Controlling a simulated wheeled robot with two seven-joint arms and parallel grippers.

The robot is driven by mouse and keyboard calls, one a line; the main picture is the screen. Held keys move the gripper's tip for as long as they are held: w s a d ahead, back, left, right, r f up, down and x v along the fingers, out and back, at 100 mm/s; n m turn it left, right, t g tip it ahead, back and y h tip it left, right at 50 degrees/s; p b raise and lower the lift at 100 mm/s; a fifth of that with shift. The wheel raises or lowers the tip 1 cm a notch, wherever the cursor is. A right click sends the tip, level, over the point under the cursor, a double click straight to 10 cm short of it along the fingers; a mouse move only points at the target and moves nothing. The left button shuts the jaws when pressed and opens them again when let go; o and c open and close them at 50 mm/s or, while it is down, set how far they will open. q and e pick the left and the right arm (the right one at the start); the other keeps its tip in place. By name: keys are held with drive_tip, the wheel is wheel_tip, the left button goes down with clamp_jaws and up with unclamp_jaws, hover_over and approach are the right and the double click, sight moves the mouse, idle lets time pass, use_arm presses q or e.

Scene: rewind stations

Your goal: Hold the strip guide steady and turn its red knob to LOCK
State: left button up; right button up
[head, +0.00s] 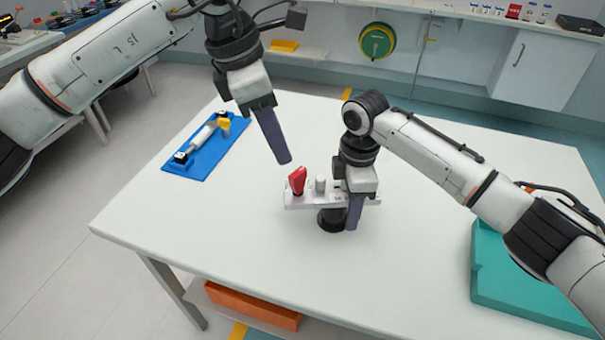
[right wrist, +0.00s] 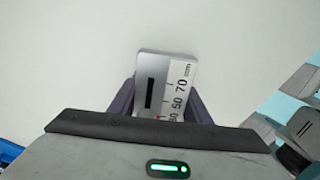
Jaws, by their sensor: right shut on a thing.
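The strip guide (head: 309,203) is a pale metal bar on a black round base (head: 333,219), standing on the white table. Its red knob (head: 297,180) stands up at the bar's left end, beside a short grey post (head: 320,184). My right gripper (head: 354,208) is shut on the guide's right end. In the right wrist view, the guide's scaled end (right wrist: 168,85) sits between the two fingers. My left gripper (head: 284,158) hangs just above and left of the knob, apart from it. Its fingers overlap in view, so its opening is unclear. The LOCK mark is not legible.
A blue tray (head: 208,165) holding a tool with a yellow part lies at the table's left. A teal mat or case (head: 520,288) is at the right. An orange box (head: 254,308) sits below the table. The table front is clear.

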sight(297, 172)
use_arm(q)
drive_tip(key=d+f+n+t, duration=0.1)
drive_tip(key=f+n, duration=0.1)
drive_tip(key=f, duration=0.1)
drive_tip(key=w+d+f+n, duration=0.1)
drive_tip(key=f+n, duration=0.1)
drive_tip(key=f, duration=0.1)
drive_tip(key=w+d+f+n+t, duration=0.1)
drive_tip(key=f+n, duration=0.1)
drive_tip(key=f, duration=0.1)
drive_tip(key=shift+d+f+n+t, duration=0.15)
drive_tip(key=shift+f+n+t, duration=0.15)
drive_tip(key=shift+f+n, duration=0.1)
drive_tip(key=shift+c, duration=0.3)
clamp_jaws()
